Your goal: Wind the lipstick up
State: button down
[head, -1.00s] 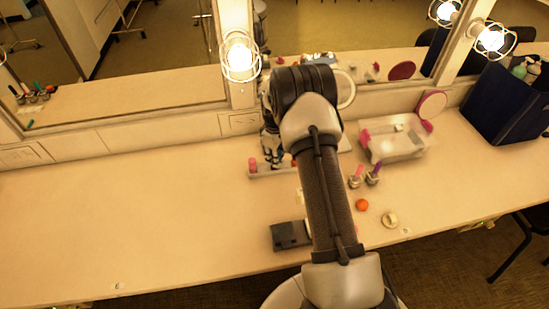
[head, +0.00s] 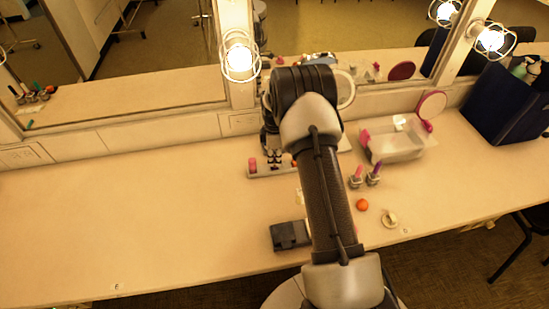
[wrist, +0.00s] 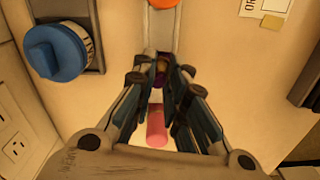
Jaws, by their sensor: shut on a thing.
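My gripper (wrist: 160,82) points down over a small rack (head: 265,174) near the mirror, and its fingers are shut on the middle lipstick (wrist: 160,70). Only a dark, purplish bit of that lipstick shows between the fingertips; how far it is wound up I cannot tell. A pink lipstick (wrist: 157,125) stands beside it in the same row, and it also shows at the rack's left end in the head view (head: 252,164). An orange piece (wrist: 162,3) is at the other end of the row. My arm hides part of the rack in the head view.
Two lipsticks (head: 374,172), a clear box (head: 400,153), an orange ball (head: 362,205) and a cream ring (head: 389,218) stand right of my arm. A dark box (head: 290,235) sits at the front. The left counter is clear.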

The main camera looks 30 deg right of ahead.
jog(key=c, duration=1.5)
grip_release()
jog(key=shift+c, duration=0.2)
notch_tip(320, 180, up, 12)
